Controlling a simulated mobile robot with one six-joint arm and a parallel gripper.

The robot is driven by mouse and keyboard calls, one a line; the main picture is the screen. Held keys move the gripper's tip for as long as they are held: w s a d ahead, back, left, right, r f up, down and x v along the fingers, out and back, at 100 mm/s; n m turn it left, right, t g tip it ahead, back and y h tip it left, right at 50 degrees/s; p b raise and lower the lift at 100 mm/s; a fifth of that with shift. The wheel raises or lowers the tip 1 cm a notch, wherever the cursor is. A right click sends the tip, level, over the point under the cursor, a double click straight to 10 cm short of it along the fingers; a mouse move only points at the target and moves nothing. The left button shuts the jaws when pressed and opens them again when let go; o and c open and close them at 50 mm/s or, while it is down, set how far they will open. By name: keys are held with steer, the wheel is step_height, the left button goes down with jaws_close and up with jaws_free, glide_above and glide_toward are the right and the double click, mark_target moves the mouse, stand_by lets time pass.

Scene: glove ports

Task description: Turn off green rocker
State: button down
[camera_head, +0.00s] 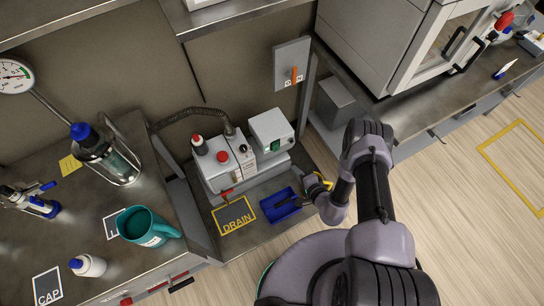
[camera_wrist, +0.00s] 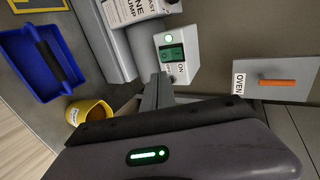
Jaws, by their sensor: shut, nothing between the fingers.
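The green rocker (camera_wrist: 172,53) sits on the face of a white switch box (camera_wrist: 192,72), beside a label reading ON. A small round lamp (camera_wrist: 169,38) above the rocker looks lit. I cannot tell whether the tips touch the box. In the head view my wrist hides most of the gripper.
The pump (camera_head: 222,160) stands left of the switch box. A blue tray (camera_head: 280,206) and a yellow cup (camera_wrist: 88,111) are close to my gripper. A grey OVEN panel with an orange handle (camera_wrist: 277,82) is on the wall at right. The DRAIN mat (camera_head: 234,217) lies in front.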

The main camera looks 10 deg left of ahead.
steer(key=shift+a+f, duration=0.1)
steer(key=b, duration=0.6)
glide_toward(277, 149)
steer(key=s+f+x, duration=0.1)
steer(key=x, duration=0.4)
steer(key=shift+w+a+r+b, duration=0.1)
steer(key=shift+w+a+b, duration=0.15)
steer(key=shift+w, duration=0.25)
steer(key=shift+w+a+b, duration=0.15)
steer(key=shift+w+a, duration=0.1)
steer(key=shift+w, duration=0.2)
